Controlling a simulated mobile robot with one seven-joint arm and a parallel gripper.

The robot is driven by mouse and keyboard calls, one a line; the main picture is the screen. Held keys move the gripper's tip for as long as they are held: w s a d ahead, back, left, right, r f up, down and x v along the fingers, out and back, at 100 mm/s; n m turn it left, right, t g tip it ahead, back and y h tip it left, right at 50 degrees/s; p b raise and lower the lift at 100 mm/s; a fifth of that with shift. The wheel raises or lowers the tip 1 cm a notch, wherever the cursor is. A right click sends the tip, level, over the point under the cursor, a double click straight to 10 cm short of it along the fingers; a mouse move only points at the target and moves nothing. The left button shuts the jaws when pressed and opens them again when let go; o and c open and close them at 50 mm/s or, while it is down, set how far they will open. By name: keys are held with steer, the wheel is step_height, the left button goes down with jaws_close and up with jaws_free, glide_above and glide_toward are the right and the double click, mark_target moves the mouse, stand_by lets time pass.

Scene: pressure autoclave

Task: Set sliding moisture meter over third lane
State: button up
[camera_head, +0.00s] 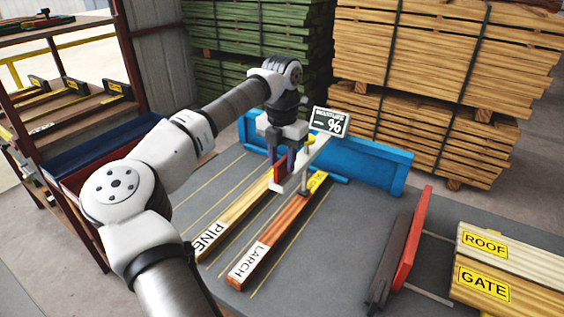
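The sliding moisture meter has a white carriage with a red part (280,171), a yellow knob (309,140) and a dark sign with a % mark (330,122). It stands at the far side of the grey table, by a blue rail (370,171). My gripper (282,163) points down at the meter, its fingers around or beside the red part. Whether they grip it is too small to tell. A pale board labelled PINE (232,214) and a reddish board labelled LARCH (273,238) lie side by side, their far ends near the meter. Thin yellow lines mark lanes.
A red and dark upright stop (408,245) stands to the right, with boards labelled ROOF (485,244) and GATE (484,285) beyond it. Timber stacks (440,50) fill the back. A shelf rack (65,90) stands left. The table (325,270) right of LARCH is clear.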

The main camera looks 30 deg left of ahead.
step_height(320, 180, up, 13)
steer(key=b, duration=0.1)
steer(key=shift+b, duration=0.35)
steer(key=shift+f, duration=0.1)
